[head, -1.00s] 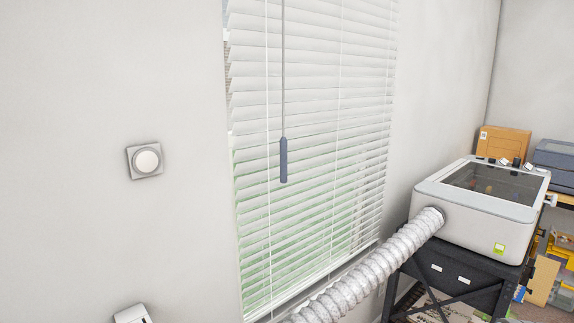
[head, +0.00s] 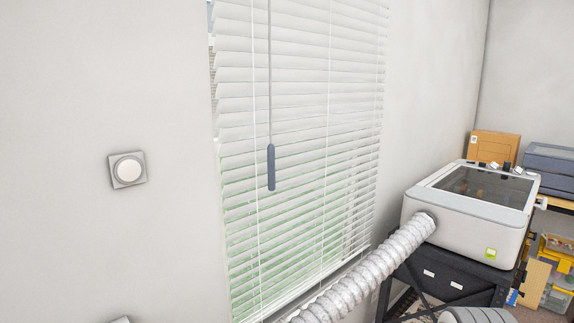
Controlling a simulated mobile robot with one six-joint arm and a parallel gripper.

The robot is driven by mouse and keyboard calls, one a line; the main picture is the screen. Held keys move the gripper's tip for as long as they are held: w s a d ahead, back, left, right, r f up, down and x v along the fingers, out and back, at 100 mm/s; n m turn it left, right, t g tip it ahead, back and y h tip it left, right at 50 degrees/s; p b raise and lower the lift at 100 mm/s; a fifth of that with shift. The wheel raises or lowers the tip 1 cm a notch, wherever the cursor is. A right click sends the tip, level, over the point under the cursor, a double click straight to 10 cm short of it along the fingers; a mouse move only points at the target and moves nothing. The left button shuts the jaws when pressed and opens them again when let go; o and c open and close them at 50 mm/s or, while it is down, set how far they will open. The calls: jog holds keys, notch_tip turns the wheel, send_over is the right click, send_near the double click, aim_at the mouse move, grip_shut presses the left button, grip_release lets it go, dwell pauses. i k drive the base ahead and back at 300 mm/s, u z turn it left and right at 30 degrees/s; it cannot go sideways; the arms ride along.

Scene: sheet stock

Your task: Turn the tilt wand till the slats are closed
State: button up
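The tilt wand is a thin grey rod with a blue-grey handle (head: 271,167), hanging nearly straight down in front of the blind. The white window blind (head: 300,90) has horizontal slats. Narrow gaps show between them, with green and pale light coming through, most plainly in the lower part. The slats are tilted but not fully shut. My gripper is not in view, and nothing touches the wand.
A silver flexible duct (head: 365,270) runs below the blind to a white lidded machine (head: 470,210) on a black stand (head: 440,275). A round wall dial (head: 128,169) is at left. Boxes (head: 494,146) stand at far right. The space before the wand looks clear.

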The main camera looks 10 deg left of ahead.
aim_at(271, 148)
jog(key=i, duration=0.85)
jog(key=u, duration=0.05)
